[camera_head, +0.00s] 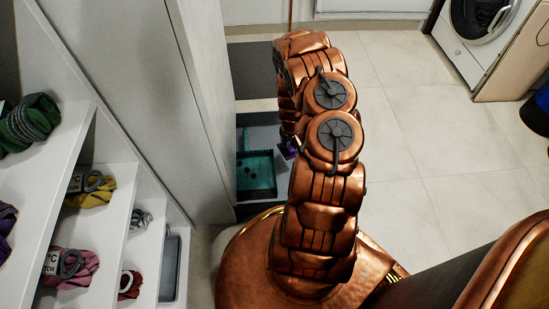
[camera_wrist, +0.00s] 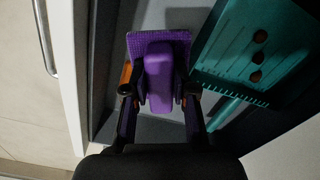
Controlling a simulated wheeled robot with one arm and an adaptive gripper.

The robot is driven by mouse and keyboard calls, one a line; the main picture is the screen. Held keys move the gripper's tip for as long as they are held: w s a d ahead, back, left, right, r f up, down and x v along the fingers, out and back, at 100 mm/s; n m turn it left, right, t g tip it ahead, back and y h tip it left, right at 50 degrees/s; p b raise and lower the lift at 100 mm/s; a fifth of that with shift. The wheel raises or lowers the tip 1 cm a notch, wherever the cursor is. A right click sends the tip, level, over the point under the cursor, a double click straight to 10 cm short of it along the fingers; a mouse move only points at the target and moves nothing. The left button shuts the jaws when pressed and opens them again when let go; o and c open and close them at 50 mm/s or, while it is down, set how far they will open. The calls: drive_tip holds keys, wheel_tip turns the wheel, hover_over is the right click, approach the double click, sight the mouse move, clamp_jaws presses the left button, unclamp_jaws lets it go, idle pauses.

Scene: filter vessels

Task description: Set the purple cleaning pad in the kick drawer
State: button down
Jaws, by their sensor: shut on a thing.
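The purple cleaning pad (camera_wrist: 160,75) is a flat textured plate with a raised block handle. It shows small and partly hidden beside my arm in the head view (camera_head: 287,149). My gripper (camera_wrist: 160,92) is shut on the pad's raised block, one finger on each side. In the head view my arm hides most of the gripper. The open grey kick drawer (camera_head: 263,135) lies low at the foot of the tall cabinet. In the wrist view the pad is over the drawer's grey floor (camera_wrist: 162,130); I cannot tell whether it touches it.
A teal slotted piece (camera_head: 257,175) takes up part of the drawer; it is right of the pad in the wrist view (camera_wrist: 250,50). An orange thing (camera_wrist: 126,74) shows at the pad's left edge. White shelves (camera_head: 105,195) with wrapped cloths stand left. Open tiled floor (camera_head: 410,130) lies right.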

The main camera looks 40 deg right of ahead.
sight(289, 146)
wheel_tip(289, 146, down, 8)
drive_tip(key=b, duration=0.4)
drive_tip(key=shift+f, duration=0.15)
drive_tip(key=shift+f, duration=0.2)
drive_tip(key=c, duration=0.9)
unclamp_jaws()
drive_tip(key=shift+c, duration=0.2)
drive_tip(key=shift+r, duration=0.15)
wheel_tip(289, 146, up, 12)
drive_tip(key=p, duration=0.5)
drive_tip(key=shift+r, duration=0.1)
